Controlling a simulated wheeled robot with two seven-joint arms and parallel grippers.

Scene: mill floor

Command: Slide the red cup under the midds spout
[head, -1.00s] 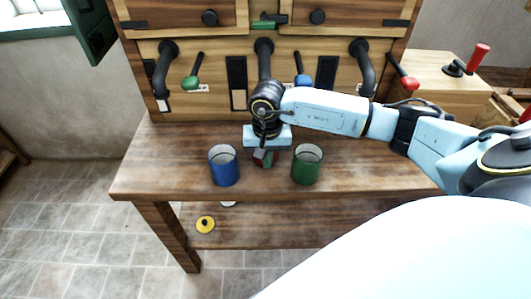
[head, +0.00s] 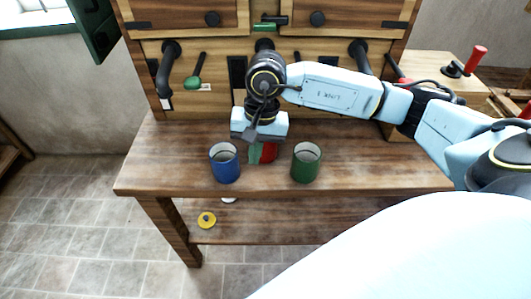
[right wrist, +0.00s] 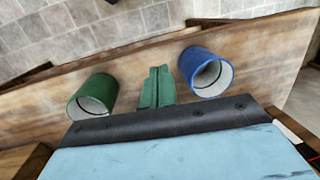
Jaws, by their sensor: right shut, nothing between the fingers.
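The red cup (head: 269,153) shows in the head view as a small red patch below my right gripper, between the blue and green cups; most of it is hidden. My right gripper (head: 255,154) has its green fingers shut and empty, close to the red patch; I cannot tell whether they touch. In the right wrist view the shut fingers (right wrist: 157,88) stand between the green and blue cups, and I cannot make out the red cup. Three dark spouts hang on the mill front: left (head: 166,67), middle (head: 264,45) and right (head: 360,56). I cannot read which is midds.
A blue cup (head: 225,164) and a green cup (head: 305,163) stand on the wooden bench (head: 160,177) near its front edge. A green lever (head: 193,82) is beside the left spout. A yellow round thing (head: 206,220) lies on the lower shelf. The bench's left end is clear.

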